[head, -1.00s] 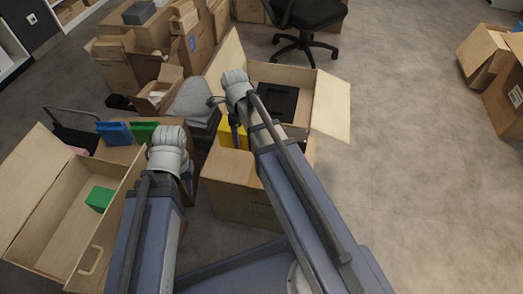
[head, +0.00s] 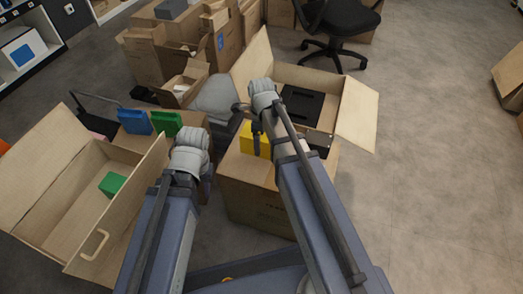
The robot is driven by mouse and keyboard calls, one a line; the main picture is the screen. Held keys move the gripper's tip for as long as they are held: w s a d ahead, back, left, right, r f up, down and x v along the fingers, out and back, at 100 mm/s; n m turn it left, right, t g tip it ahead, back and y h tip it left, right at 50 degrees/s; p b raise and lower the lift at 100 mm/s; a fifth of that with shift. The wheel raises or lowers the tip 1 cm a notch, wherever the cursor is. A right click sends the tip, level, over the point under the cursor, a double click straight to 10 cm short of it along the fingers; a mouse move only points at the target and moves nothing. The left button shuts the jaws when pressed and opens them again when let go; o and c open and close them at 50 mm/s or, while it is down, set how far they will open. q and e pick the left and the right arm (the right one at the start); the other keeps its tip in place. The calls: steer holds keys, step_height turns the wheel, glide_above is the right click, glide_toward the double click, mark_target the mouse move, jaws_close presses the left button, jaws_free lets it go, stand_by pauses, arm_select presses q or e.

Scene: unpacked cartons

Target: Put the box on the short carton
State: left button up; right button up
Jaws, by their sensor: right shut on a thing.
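A yellow box (head: 248,139) sits at the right gripper, partly hidden by the gripper and arm. My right gripper (head: 250,122) is shut on it, over the top of a brown carton (head: 262,203); I cannot tell whether the box touches the carton. A lower carton top (head: 140,148) on the left bears a blue box (head: 135,122) and a green box (head: 167,124). Which carton is the short one is not certain. My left gripper (head: 203,178) is right of the open carton on the left; its fingers are hidden behind its wrist.
An open carton (head: 357,118) holds a black item (head: 301,103) behind the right arm. An open carton (head: 50,185) with a handle holds a small green box (head: 113,184). More cartons (head: 150,63) and an office chair (head: 340,22) stand behind.

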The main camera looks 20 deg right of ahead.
steer(key=shift+f+b, duration=1.9)
steer(key=shift+f, duration=0.05)
steer(key=shift+r, duration=0.1)
steer(key=o, duration=1.6)
